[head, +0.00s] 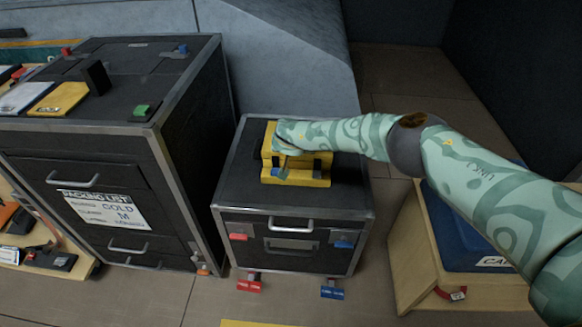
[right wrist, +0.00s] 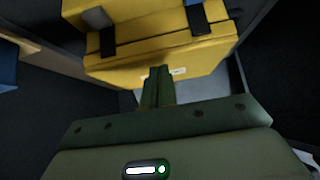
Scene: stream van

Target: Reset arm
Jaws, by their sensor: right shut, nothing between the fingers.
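My right arm reaches in from the right in the head view, over the small black case (head: 235,185). Its hand is over a yellow box (head: 305,177) on the case's top, and the fingertips are hard to make out there. In the right wrist view my right gripper (right wrist: 160,72) is shut and empty, with its fingers together just in front of the yellow box (right wrist: 165,50). I cannot tell whether they touch it. My left gripper is not in view.
A taller black cabinet (head: 200,100) with a packing list (head: 105,208) stands at the left. A wooden crate (head: 415,255) with a blue top (head: 460,235) is at the right. Red (head: 250,284) and blue (head: 332,291) tags are at the small case's base. Floor shows in front.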

